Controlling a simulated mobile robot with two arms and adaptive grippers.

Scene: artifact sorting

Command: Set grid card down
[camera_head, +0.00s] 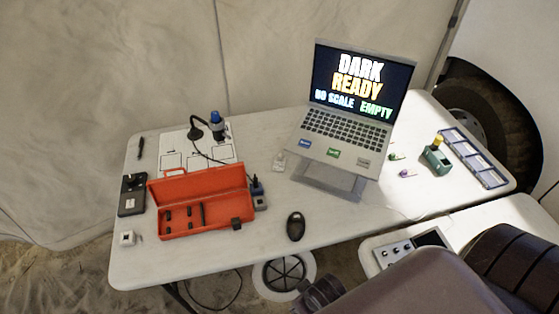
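A white sheet with black-outlined boxes (172,143) lies at the back left of the table, partly hidden by the red case and a small stand. I cannot tell whether it is the grid card. No other clear grid card shows. My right arm comes in from the bottom right. A dark part at its end, probably my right gripper (322,293), shows at the bottom edge, in front of the table. Its fingers are not clear, so I cannot tell whether it is open or holds anything. My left gripper is not in view.
An open red case (203,187) lies in front of the sheet. A laptop (341,139) stands on a riser, a black mouse (296,226) in front. A blue-framed tray (473,157) and a green block (436,158) are at right. The table's front middle is mostly clear.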

